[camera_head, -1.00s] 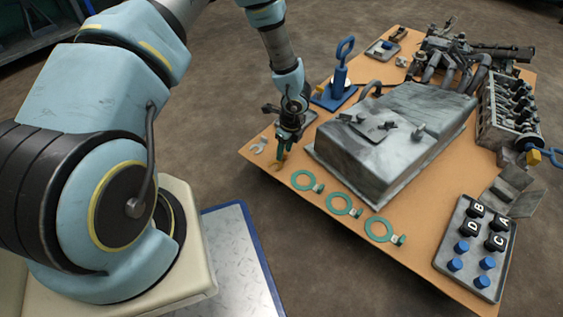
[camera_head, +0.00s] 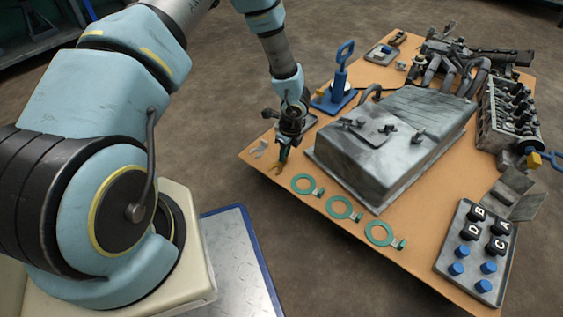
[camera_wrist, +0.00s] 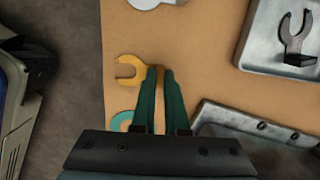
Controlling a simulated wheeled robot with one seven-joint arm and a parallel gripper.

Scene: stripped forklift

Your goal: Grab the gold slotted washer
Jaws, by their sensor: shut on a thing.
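The gold slotted washer (camera_wrist: 129,71) is a flat C-shaped piece with its slot facing left in the wrist view. It also shows as a small gold piece (camera_head: 276,169) near the table's left corner in the head view. My gripper (camera_wrist: 158,73) has its two green fingers closed on the right end of the washer. In the head view my gripper (camera_head: 283,157) points down over the washer. The washer is at or just above the tabletop; I cannot tell if it touches.
A silver slotted washer (camera_head: 259,149) lies left of my gripper on the orange table (camera_head: 325,217). Several green rings lie to the right, such as this one (camera_head: 307,185). A large grey metal cover (camera_head: 385,145) and a blue-handled tool (camera_head: 338,88) stand close by.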

